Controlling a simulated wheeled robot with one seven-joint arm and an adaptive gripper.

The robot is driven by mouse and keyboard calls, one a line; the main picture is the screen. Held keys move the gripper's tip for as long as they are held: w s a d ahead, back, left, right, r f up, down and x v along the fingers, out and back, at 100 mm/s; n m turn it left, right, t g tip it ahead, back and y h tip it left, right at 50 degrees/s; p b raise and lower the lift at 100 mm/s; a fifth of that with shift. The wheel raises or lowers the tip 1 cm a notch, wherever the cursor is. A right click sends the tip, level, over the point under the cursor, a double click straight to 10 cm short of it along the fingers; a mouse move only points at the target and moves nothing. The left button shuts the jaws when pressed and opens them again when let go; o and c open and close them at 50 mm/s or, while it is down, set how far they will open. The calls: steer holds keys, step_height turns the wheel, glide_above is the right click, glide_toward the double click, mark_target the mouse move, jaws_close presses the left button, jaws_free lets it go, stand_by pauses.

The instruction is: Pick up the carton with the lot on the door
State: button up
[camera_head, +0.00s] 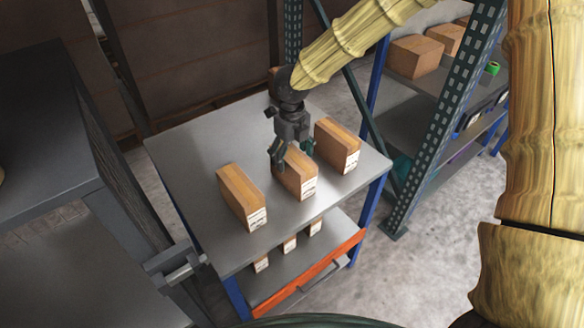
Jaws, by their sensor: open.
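Three brown cartons with white labels on their near ends stand in a row on the grey top of a table (190,150). They are the left carton (240,192), the middle carton (297,179) and the right carton (338,143). The label print is too small to read. No door with a lot on it can be made out. My gripper (291,158) is open and points down at the middle carton, its fingers at the carton's upper far part, one on each side. I cannot tell whether they touch it.
Several smaller labelled boxes (289,244) stand on the table's lower shelf, above an orange front rail (310,275). A blue-legged rack with cartons (415,57) stands at the right. A dark cabinet (60,150) is close at the left. The table's far left top is clear.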

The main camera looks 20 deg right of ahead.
steer(key=shift+s+d+f, duration=0.1)
steer(key=shift+f, duration=0.15)
steer(key=c, duration=1.7)
jaws_close()
steer(key=shift+r, duration=0.1)
